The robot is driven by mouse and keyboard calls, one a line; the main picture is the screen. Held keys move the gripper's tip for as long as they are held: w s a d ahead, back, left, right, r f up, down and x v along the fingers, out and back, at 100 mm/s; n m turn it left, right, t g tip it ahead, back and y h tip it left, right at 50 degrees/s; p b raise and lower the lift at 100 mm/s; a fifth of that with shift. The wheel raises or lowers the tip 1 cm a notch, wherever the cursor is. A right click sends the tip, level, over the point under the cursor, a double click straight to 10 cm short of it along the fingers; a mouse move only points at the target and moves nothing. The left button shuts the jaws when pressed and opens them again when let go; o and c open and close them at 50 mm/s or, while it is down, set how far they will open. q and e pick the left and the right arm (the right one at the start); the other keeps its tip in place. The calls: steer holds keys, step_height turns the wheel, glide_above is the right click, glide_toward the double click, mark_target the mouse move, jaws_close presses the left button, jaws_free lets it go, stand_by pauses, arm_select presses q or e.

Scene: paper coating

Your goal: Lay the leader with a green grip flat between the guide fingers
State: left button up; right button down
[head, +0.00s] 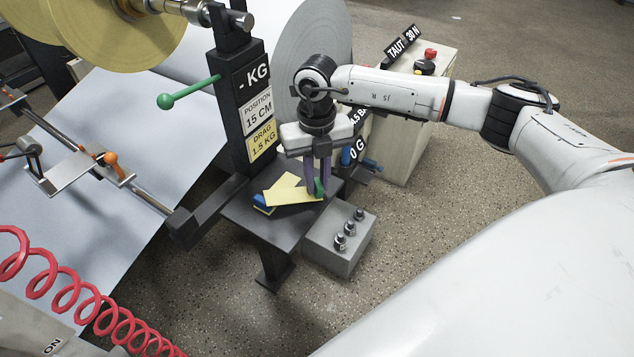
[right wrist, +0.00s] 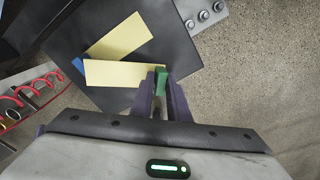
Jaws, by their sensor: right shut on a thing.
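My right gripper (head: 316,185) is shut on the green grip (head: 319,187) of a pale yellow leader (head: 292,196), low over the small dark shelf (head: 290,232). In the right wrist view the green grip (right wrist: 160,80) sits between my purple fingertips (right wrist: 161,88), and its leader (right wrist: 118,73) reaches left. A second yellow leader (right wrist: 122,40) with a blue grip (right wrist: 79,65) lies on the shelf, partly under the held one. I cannot tell whether the held leader touches it. An orange-topped guide piece (head: 112,165) stands on the rail over the paper at left. My left gripper is not in view.
A dark post with signs (head: 240,100) and a green-knobbed lever (head: 188,93) rises behind the shelf. A grey block with several metal pegs (head: 340,243) stands beside it. A red coiled hose (head: 80,295) crosses the lower left. Large paper rolls stand behind.

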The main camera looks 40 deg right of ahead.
steer(key=shift+s+f, duration=0.1)
steer(key=shift+f, duration=0.3)
steer(key=c, duration=1.8)
jaws_free()
steer(key=shift+r, duration=0.1)
